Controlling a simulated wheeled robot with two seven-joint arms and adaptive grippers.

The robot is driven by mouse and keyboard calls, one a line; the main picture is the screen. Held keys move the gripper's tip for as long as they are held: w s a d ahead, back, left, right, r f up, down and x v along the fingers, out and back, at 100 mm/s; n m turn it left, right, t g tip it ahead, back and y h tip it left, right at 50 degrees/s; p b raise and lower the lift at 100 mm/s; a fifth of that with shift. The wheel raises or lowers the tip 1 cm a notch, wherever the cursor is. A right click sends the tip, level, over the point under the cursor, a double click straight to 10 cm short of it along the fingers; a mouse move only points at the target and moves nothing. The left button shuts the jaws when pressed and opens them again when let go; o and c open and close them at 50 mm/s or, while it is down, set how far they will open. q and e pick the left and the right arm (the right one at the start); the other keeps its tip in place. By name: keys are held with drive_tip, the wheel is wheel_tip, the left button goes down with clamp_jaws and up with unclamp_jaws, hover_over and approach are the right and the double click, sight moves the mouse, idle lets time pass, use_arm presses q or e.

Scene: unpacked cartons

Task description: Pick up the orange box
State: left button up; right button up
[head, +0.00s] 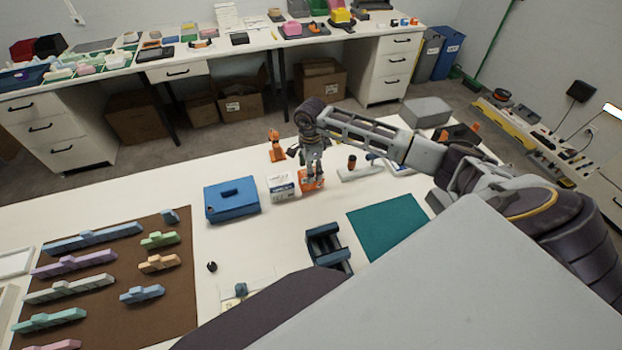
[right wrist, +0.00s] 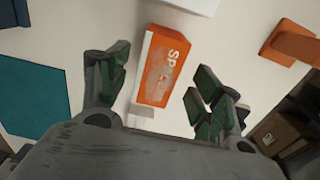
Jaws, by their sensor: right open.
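The orange box (head: 311,184) stands on the white table, partly hidden in the head view by my right gripper (head: 313,168) just above it. In the right wrist view the orange box (right wrist: 158,78) has a white side edge and pale lettering on its top. My right gripper (right wrist: 160,82) is open, with one finger on each side of the box and gaps showing between. Nothing is held. I cannot tell how high the fingertips are over the table. My left gripper is not in view.
A white and blue box (head: 281,187) stands just left of the orange box. A blue case (head: 231,200) is farther left. An orange object (head: 276,148) stands behind, and a pale tool (head: 358,172) lies to the right. A teal mat (head: 388,226) lies in front.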

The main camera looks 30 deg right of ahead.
wheel_tip(320, 180, down, 3)
drive_tip(key=shift+s+f+p, duration=0.1)
drive_tip(key=shift+f+p, duration=0.05)
drive_tip(key=shift+p, duration=0.2)
drive_tip(key=shift+f, duration=0.25)
drive_tip(key=shift+c, duration=0.2)
drive_tip(key=c, duration=1.1)
